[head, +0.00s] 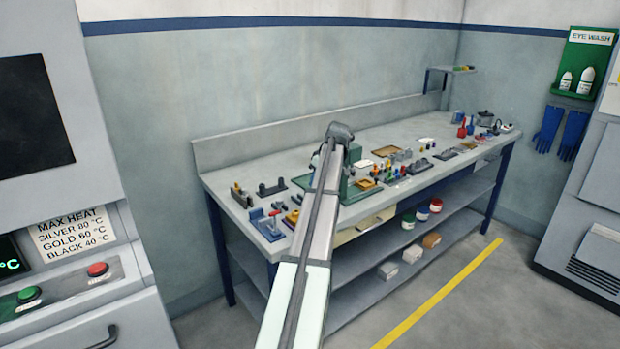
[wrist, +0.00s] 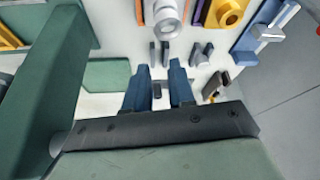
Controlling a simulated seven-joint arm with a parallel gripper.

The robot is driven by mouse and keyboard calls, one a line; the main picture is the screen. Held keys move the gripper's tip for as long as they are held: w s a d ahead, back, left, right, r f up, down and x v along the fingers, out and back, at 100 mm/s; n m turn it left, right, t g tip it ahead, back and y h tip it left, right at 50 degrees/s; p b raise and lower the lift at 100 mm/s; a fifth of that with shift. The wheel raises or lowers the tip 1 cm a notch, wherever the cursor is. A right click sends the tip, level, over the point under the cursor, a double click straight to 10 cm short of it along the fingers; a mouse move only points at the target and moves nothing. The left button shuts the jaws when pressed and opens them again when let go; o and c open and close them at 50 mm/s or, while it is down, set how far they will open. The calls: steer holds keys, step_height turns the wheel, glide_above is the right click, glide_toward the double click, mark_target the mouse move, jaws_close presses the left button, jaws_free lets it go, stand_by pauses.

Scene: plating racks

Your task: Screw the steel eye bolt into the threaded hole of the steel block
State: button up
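My gripper (wrist: 159,68) shows in the wrist view as two blue fingers with a clear gap between them. It is open, pointing at the pale bench top (wrist: 112,45). A small dark piece (wrist: 157,88) shows in the gap, and I cannot tell what it is. A silver round part (wrist: 166,14) lies beyond the fingertips at the top edge, partly cut off; I cannot tell whether it belongs to the eye bolt or the steel block. Small grey upright pieces (wrist: 203,53) stand just past the right finger. In the head view my arm hides the gripper's fingers.
A yellow part with a hole (wrist: 229,14) and a grey part on a blue base (wrist: 270,31) lie at the upper right. The bench edge (wrist: 245,90) runs nearby. The long bench (head: 222,183) holds many small items. A yellow floor line (head: 440,292) lies in front.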

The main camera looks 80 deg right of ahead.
steer(key=shift+w+d+m+g+h, duration=0.35)
steer(key=shift+m+g, duration=0.65)
steer(key=shift+m, duration=1.85)
steer(key=shift+w+d+m+g+h, duration=0.15)
steer(key=shift+w+m+g, duration=0.65)
steer(key=shift+m, duration=2.1)
steer(key=shift+w+d+m+g+h, duration=0.25)
steer(key=shift+m+g, duration=0.95)
steer(key=shift+m, duration=1.65)
steer(key=shift+a+f, duration=0.1)
steer(key=shift+f, duration=2.35)
steer(key=shift+c, duration=0.4)
jaws_close()
steer(key=shift+c, duration=1.7)
jaws_free()
